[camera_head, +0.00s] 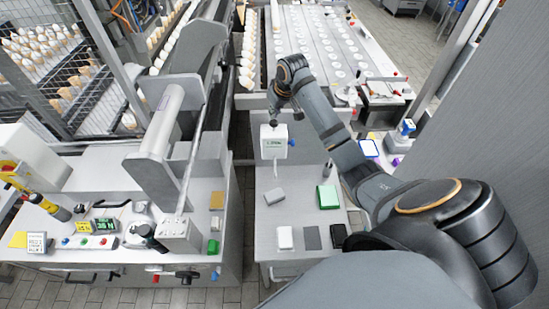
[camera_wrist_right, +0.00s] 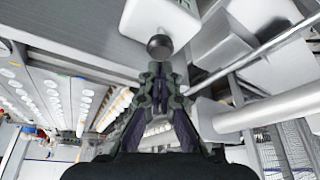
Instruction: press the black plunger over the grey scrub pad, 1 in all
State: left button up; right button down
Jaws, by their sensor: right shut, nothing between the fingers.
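A white dispenser box (camera_head: 273,143) with a printed label stands above the small table. Its black plunger (camera_head: 273,124) is on top, and it shows as a dark round knob in the wrist view (camera_wrist_right: 159,46). A grey scrub pad (camera_head: 274,196) lies on the table below the box. My right gripper (camera_head: 274,115) is shut and empty, with its fingertips close above the plunger. In the wrist view the fingertips (camera_wrist_right: 158,72) point at the knob; I cannot tell if they touch it. My left gripper is not in view.
A green-and-white block (camera_head: 328,196), a white block (camera_head: 284,238), a dark grey pad (camera_head: 312,237) and a black item (camera_head: 338,235) lie on the same table. A large grey machine (camera_head: 160,170) stands left of it. A conveyor with round moulds (camera_head: 330,50) is behind.

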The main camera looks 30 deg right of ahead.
aim_at(274, 121)
jog(key=shift+s+f+b, duration=0.1)
jog(key=shift+f+b, duration=0.2)
jog(key=shift+f, duration=1.3)
jog(key=shift+r, duration=0.15)
jog(key=shift+r+p, duration=0.7)
jog(key=shift+r, duration=0.6)
jog(key=shift+r, duration=0.1)
notch_tip(274, 121, up, 6)
